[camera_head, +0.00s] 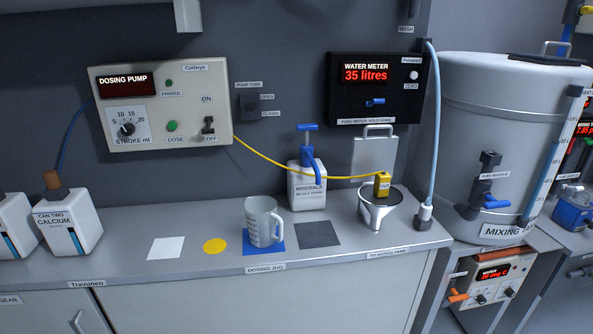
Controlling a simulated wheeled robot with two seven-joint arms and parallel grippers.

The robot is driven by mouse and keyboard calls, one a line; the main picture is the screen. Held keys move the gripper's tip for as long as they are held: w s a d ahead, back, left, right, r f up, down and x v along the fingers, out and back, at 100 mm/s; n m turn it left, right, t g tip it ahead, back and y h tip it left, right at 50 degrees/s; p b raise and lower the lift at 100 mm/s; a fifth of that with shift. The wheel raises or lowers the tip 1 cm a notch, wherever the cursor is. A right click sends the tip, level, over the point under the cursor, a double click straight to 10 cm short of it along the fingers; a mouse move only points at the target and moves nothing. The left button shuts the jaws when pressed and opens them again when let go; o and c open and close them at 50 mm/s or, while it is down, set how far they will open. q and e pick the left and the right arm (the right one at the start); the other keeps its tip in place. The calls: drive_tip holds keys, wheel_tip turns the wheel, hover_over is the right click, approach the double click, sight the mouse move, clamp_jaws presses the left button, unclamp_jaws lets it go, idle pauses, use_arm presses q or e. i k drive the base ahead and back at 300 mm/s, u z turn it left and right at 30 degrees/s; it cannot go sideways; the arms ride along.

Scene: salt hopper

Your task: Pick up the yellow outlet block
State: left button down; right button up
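The yellow outlet block (382,185) is small and upright at the mouth of a metal funnel (378,211) on the right part of the counter. A yellow tube (290,170) runs to it from the right side of the dosing pump (163,105) on the wall. I cannot tell whether the block rests on the funnel's rim or sits inside its mouth. Neither of my grippers shows in the head view.
A clear jug (262,222) stands on a blue square, with a yellow disc (215,246) to its left. A minerals can (307,188) with a blue pump top stands behind. A dark square (318,234) lies left of the funnel. A large mixing tank (490,140) stands right.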

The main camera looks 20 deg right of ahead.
sight(383, 180)
drive_tip(key=u, duration=0.4)
drive_tip(key=i, duration=0.85)
drive_tip(key=z, duration=0.65)
drive_tip(key=i, duration=0.7)
drive_tip(key=z, duration=0.75)
